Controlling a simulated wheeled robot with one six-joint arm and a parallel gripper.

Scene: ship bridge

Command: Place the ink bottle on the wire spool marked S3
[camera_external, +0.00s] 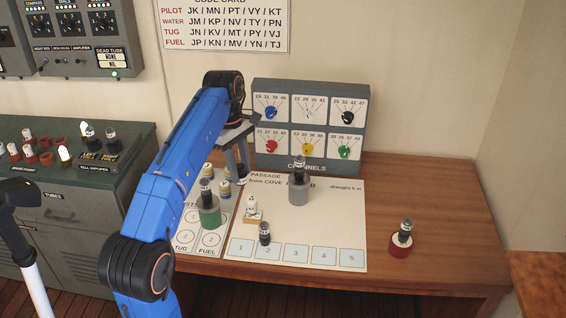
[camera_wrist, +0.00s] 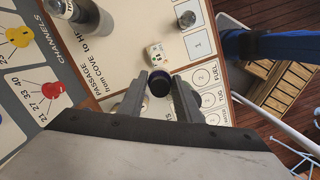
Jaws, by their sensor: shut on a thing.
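My gripper (camera_wrist: 158,85) is shut on a small round thing with a dark top and a blue rim (camera_wrist: 159,83), seen end-on in the wrist view. I take it for the ink bottle; no label on it is readable. In the external view my gripper (camera_external: 241,165) is over the back left of the chart, its fingers partly hidden. No S3 mark is readable.
A dark piece (camera_external: 264,233) stands near chart box 2, and a small white block (camera_external: 252,206) is close behind it. Small pale-topped pots (camera_external: 224,189) stand by my gripper. The channels panel (camera_external: 311,128) stands behind the chart. The right of the desk (camera_external: 440,195) is mostly clear.

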